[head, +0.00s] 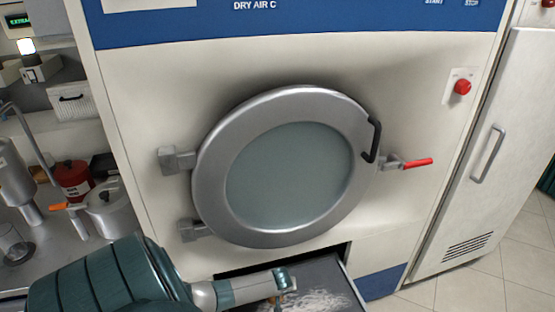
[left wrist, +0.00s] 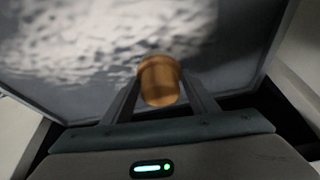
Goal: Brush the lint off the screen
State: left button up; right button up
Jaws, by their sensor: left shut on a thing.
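The lint screen (head: 318,268) is a dark grey tray drawn out from the slot below the round dryer door. White fuzzy lint (head: 322,301) lies on it, in the lower part of the head view. In the left wrist view the lint (left wrist: 105,35) covers much of the screen (left wrist: 232,62). My left gripper (head: 281,286) is over the left side of the screen, shut on an orange-brown wooden handle (left wrist: 160,82), seen end-on between the fingers. Its bristles are hidden, so I cannot tell whether they touch the screen. My right gripper is not in view.
The dryer's round door (head: 290,170) is shut above the screen, with a red-tipped lever (head: 418,162) at its right. A shelf at left holds a metal pot (head: 108,208) and a red container (head: 73,180). Tiled floor (head: 480,285) lies clear at lower right.

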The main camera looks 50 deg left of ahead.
pick_arm(q)
jog(key=shift+s+f, duration=0.1)
jog(key=shift+s, duration=0.05)
jog(key=shift+s+a+p, duration=0.2)
jog(key=shift+s+p, duration=0.2)
jog(key=shift+s, duration=0.1)
jog(key=shift+s+a+p, duration=0.15)
jog(key=shift+s+p, duration=0.2)
jog(key=shift+s, duration=0.1)
jog(key=shift+s+a+p, duration=0.4)
jog(key=shift+s, duration=0.3)
jog(key=shift+s, duration=0.1)
jog(key=shift+s+a+p, duration=0.3)
jog(key=shift+s+p, duration=0.2)
jog(key=shift+s, duration=0.2)
jog(key=shift+s+a+p, duration=0.35)
jog(key=shift+s, duration=0.55)
jog(key=shift+d, duration=0.1)
